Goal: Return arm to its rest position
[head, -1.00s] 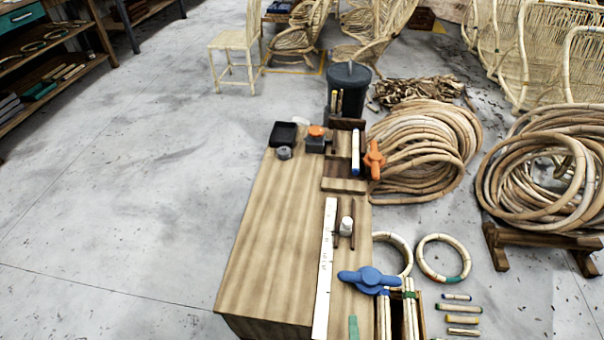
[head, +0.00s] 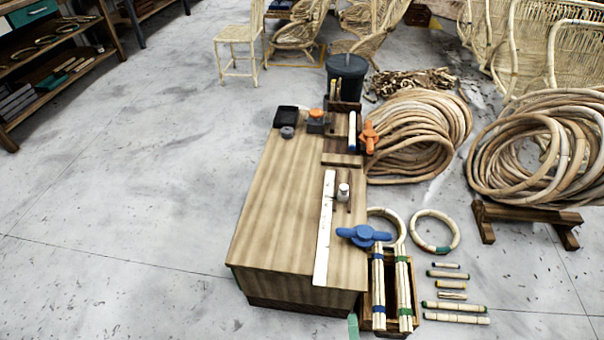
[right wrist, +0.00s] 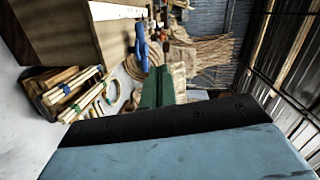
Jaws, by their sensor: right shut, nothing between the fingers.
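My right gripper (head: 353,328) barely shows in the head view as a small green tip at the bottom edge, beside the bench's near right corner. In the right wrist view its green fingers (right wrist: 160,90) are shut with nothing between them, and the blue-grey part in the foreground seems to be my own. My left gripper is not in view. The wooden workbench (head: 280,215) stands in the middle of the head view. The crate with rattan bundles (head: 391,322) is at its near right, close to the right gripper in that picture.
A blue clamp (head: 364,236) and an orange clamp (head: 369,137) sit at the bench's right edge. A white ruler (head: 324,240) lies on top. Rattan rings (head: 435,231), short sticks (head: 455,307) and big coils (head: 420,135) lie to the right. The floor at left is clear.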

